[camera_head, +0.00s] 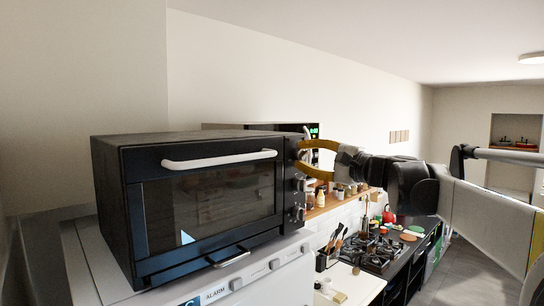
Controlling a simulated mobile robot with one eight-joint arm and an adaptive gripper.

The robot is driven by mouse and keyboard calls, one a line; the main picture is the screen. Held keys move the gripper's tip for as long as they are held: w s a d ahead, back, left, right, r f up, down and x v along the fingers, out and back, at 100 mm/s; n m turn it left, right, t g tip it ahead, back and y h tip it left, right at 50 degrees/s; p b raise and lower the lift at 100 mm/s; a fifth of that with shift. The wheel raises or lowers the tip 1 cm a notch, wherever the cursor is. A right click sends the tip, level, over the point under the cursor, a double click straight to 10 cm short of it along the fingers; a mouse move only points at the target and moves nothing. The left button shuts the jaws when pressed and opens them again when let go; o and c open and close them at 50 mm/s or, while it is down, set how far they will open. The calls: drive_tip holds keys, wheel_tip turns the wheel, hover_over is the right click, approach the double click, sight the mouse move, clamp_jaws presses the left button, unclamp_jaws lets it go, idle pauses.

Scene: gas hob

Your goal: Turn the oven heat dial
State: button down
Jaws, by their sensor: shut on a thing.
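A black toaster oven (205,205) with a white door handle (220,159) stands at the left, its door closed. A column of round dials runs down the right end of its front; a middle dial (299,184) and a lower dial (298,214) show. My gripper (302,158) reaches in from the right, its yellow fingers at the top of this column. It is shut on the upper dial, which the fingers mostly hide. I cannot make out that dial's angle.
The oven sits on a white appliance (265,280) with a labelled front. Behind it is another dark appliance with a green display (314,131). A gas hob (372,254) and a counter with utensils lie lower right. Grey floor is open at far right.

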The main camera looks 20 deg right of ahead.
drive_tip(key=c, duration=1.1)
unclamp_jaws()
drive_tip(key=shift+o, duration=0.2)
drive_tip(key=v, duration=1.2)
drive_tip(key=s+a+f+n+g+b, duration=0.15)
drive_tip(key=a+f+b, duration=0.45)
drive_tip(key=f, duration=0.7)
drive_tip(key=s+a+f+n+g+h+b, duration=0.1)
drive_tip(key=a+f+n+g+b, duration=0.2)
drive_tip(key=a+f+b, duration=0.65)
drive_tip(key=s+a+f+n+g+b, duration=0.1)
drive_tip(key=a+f+n+g+b, duration=0.15)
drive_tip(key=f, duration=1.25)
drive_tip(key=s+a+f+n+g+h+b, duration=0.1)
drive_tip(key=s+f+b, duration=0.3)
drive_tip(key=f, duration=0.8)
drive_tip(key=s+a+f+n+g+h+b, duration=0.1)
drive_tip(key=s+a+f+n+h+b, duration=0.1)
drive_tip(key=f+b, duration=0.6)
drive_tip(key=s+a+f+n+g+h+b, duration=0.1)
drive_tip(key=s+f+n+h+b, duration=0.2)
drive_tip(key=f, duration=1.4)
drive_tip(key=s+n+b, duration=0.2)
drive_tip(key=s+b, duration=0.1)
drive_tip(key=b, duration=0.1)
drive_tip(key=shift+s+a, duration=0.35)
drive_tip(key=shift+a, duration=0.05)
